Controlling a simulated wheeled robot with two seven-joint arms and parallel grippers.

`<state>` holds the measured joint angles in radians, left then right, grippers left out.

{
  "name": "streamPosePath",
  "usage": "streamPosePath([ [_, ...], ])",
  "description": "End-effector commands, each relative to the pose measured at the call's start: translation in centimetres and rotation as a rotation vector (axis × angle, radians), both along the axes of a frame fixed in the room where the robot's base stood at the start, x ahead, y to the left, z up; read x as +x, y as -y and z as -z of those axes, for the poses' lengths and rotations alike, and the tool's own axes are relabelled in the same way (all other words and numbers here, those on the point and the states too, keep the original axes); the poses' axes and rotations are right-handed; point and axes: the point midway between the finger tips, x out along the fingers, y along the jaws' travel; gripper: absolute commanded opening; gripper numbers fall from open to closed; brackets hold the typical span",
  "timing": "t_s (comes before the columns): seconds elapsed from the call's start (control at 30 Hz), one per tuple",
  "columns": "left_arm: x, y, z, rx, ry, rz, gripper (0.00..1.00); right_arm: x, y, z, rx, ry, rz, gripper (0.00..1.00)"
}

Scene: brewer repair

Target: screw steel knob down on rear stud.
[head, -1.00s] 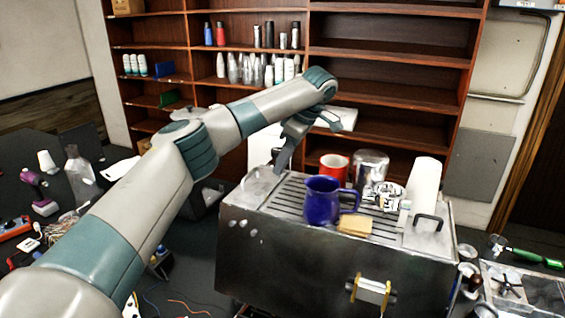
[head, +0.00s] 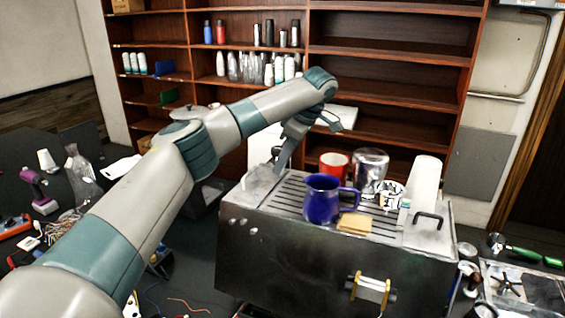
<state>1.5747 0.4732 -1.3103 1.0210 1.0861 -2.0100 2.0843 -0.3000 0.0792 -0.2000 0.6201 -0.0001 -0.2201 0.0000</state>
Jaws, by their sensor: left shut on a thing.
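The steel brewer (head: 330,255) stands in front of me, with a slatted top. My left arm reaches in from the left, over the left rear of that top. My left gripper (head: 280,166) points down at the rear left corner, beside a pale plate (head: 258,186) on the top. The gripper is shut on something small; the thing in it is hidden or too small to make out. I cannot pick out the steel knob or the rear stud. My right gripper is not in view.
On the brewer's top stand a blue mug (head: 322,199), a red mug (head: 333,164), a steel canister (head: 371,166), a white cylinder (head: 424,185) and a tan sponge (head: 354,223). A black handle (head: 428,217) sticks up at the right. Shelves stand behind.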

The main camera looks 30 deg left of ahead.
Motion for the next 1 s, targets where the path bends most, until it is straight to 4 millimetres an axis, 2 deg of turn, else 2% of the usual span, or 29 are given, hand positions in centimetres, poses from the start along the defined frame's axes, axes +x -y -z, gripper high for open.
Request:
streamPosePath([
  [1.0,-0.02,0.00,0.60,0.000,-0.001,0.001,0.00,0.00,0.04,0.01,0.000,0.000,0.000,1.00],
])
